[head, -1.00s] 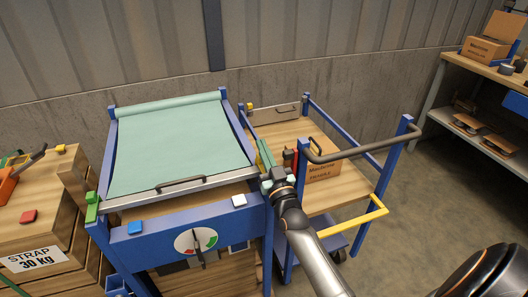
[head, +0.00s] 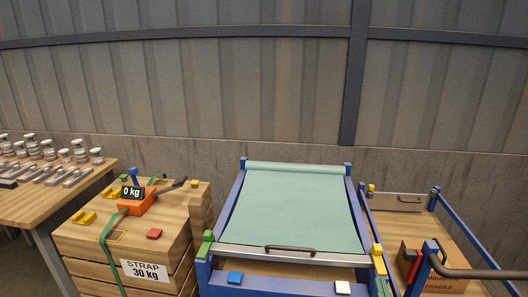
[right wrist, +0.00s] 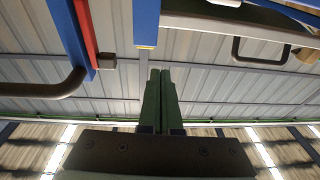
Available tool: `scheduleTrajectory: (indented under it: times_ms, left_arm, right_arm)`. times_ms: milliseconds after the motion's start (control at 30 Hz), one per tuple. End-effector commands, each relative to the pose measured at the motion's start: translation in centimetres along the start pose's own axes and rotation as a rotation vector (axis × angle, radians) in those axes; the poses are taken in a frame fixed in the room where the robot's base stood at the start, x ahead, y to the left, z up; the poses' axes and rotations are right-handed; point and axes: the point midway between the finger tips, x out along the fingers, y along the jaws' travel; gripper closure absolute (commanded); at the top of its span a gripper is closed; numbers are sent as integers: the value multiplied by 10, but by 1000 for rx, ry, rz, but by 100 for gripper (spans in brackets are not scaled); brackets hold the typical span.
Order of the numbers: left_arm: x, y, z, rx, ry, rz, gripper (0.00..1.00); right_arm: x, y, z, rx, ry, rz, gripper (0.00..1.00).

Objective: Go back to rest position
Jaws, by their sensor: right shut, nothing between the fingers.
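In the right wrist view, my right gripper (right wrist: 159,75) shows two dark green fingers side by side. They are closed together with nothing held between them. The tips point toward the top of the picture, near the end of a blue post (right wrist: 146,20). I cannot make out my right gripper in the head view. My left gripper is not in view.
A blue frame (head: 232,202) with a green sheet (head: 290,205) stands at centre right. A blue-railed cart (head: 473,235) with a dark handle (head: 485,273) is right of it. Strapped crates (head: 185,230) stand left, beside a table (head: 45,205) of metal parts.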

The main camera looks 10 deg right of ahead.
Motion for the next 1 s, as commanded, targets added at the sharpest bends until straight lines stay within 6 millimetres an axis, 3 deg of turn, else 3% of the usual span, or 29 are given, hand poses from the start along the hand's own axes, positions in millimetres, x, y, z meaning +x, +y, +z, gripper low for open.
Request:
scheduleTrajectory:
  times_ms: [167, 300, 400, 500, 633, 1000]
  left_arm:
    - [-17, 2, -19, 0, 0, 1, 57]
    - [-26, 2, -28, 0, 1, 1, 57]
    - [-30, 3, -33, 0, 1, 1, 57]
    - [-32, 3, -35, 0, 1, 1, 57]
    - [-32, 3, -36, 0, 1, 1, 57]
    - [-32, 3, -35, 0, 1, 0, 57]
  right_arm:
    - [-68, -55, 62, -5, -360, -192, 100]
    - [-144, -86, 104, -14, -647, -307, 100]
    - [-190, -97, 121, -23, -799, -356, 100]
    - [-221, -103, 130, -31, -895, -382, 100]
    - [-238, -105, 135, -37, -944, -395, 100]
    - [-237, -105, 136, -36, -944, -394, 100]
